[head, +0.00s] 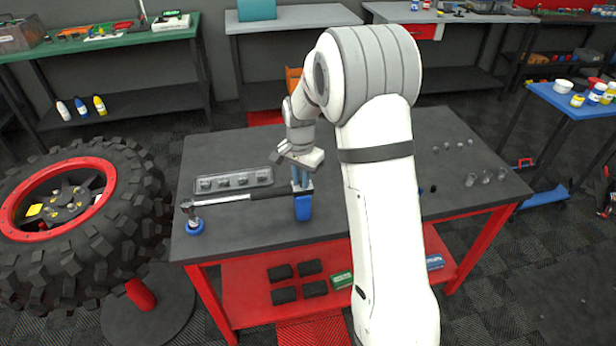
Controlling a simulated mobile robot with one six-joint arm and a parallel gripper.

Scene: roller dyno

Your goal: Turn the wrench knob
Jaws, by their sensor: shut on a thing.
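A torque wrench (225,199) lies across the dark top of the red-framed workbench. My gripper (302,184) reaches down at the handle's right end, just above the blue support. Its fingers are shut on the wrench's end, where the knob is. The knob itself is hidden by the fingers and too small to make out.
A grey tray of sockets (233,181) lies just behind the wrench. Small metal parts (486,177) stand at the bench's right end. A large tyre with a red rim (75,205) is at the left. My arm covers the bench's middle.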

